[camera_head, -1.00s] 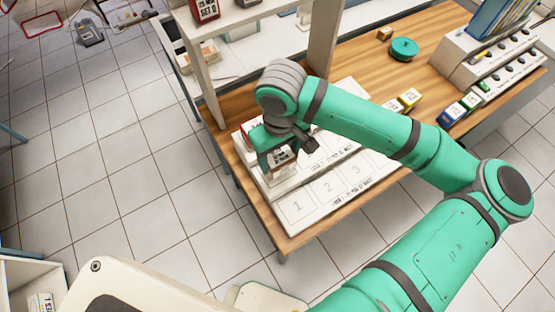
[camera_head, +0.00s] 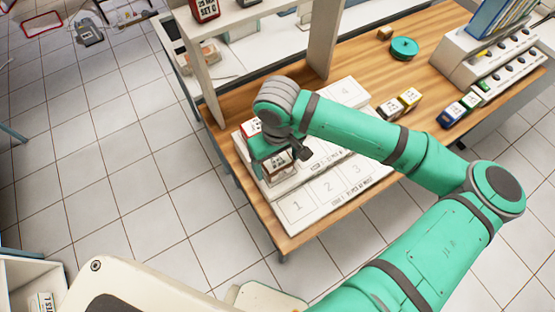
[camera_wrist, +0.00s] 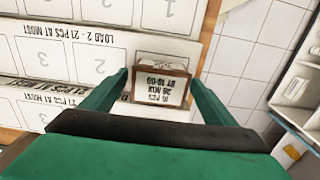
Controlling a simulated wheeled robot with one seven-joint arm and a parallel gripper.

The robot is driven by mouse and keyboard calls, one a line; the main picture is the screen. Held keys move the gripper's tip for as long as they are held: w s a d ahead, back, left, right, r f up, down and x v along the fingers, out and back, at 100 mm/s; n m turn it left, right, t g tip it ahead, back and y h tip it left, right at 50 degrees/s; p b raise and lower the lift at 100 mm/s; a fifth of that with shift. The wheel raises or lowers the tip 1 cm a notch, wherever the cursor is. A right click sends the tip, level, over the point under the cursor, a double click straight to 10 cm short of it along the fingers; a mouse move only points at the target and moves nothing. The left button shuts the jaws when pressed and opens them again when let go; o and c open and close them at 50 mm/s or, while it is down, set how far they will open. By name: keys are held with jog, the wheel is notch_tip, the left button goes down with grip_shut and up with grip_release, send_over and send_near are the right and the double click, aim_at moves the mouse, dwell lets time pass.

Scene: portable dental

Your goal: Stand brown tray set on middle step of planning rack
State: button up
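The brown tray set (camera_wrist: 160,85), a small box with a brown frame and a white printed label, is between the two green fingers of my gripper (camera_wrist: 158,78). My gripper is shut on it. In the head view the tray set (camera_head: 281,161) is at the left end of the white stepped planning rack (camera_head: 325,195), at the middle step. My gripper and wrist hide part of the rack's left end.
A red-and-white set (camera_head: 250,128) stands behind on the rack's left end, close to my gripper. A shelf post (camera_head: 325,40) rises behind. Front slots 1 to 3 are bare.

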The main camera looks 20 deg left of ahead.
aim_at(277, 162)
jog(key=shift+r, duration=0.1)
notch_tip(277, 162, up, 12)
jog(key=shift+r, duration=0.15)
dwell(0.5)
dwell(1.3)
